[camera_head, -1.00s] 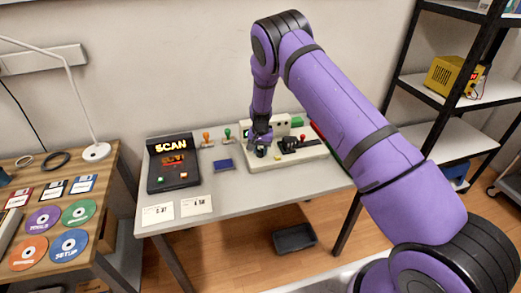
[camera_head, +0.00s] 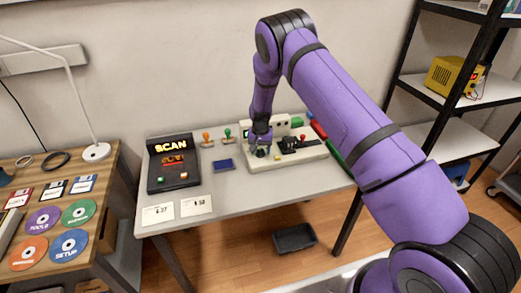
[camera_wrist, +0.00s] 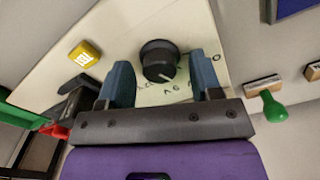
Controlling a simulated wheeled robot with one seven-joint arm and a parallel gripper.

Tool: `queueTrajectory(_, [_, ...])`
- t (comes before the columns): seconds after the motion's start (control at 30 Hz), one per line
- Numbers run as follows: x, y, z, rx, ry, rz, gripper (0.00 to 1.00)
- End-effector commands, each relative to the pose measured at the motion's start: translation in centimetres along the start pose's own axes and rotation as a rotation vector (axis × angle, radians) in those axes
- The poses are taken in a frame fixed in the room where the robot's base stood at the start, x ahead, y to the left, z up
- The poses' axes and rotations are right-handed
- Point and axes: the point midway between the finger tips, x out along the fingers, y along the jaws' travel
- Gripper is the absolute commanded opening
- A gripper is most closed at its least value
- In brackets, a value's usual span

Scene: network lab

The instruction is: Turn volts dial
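The black dial (camera_wrist: 158,62) with a white pointer line shows in the wrist view, on a cream panel (camera_wrist: 125,25) with dark markings beside the knob. My gripper (camera_wrist: 162,78) is open. Its two blue-grey fingers stand either side of the dial, with gaps visible between each finger and the knob. In the head view my gripper (camera_head: 261,148) is over the left part of the cream device (camera_head: 285,164) on the grey table. The dial is small and largely hidden by the gripper there.
A yellow button (camera_wrist: 84,55) sits on the panel, with a black and red control (camera_wrist: 68,110) near it. A green-handled stamp (camera_wrist: 273,108) lies right of the gripper in the wrist view. A black SCAN box (camera_head: 173,165) and a blue pad (camera_head: 224,165) stand left of the device.

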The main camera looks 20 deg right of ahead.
Motion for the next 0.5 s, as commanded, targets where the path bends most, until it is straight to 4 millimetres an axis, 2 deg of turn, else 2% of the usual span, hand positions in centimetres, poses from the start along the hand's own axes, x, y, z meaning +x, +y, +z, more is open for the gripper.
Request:
queueTrajectory(0.27, [-0.4, 0.0, 0.0, 0.0, 0.0, 0.0, 0.59])
queueTrajectory(0.37, [-1.5, 0.0, 0.0, 0.0, 0.001, -0.001, 0.59])
queueTrajectory(0.5, [-4.0, 0.0, -0.1, -0.001, 0.002, -0.001, 0.59])
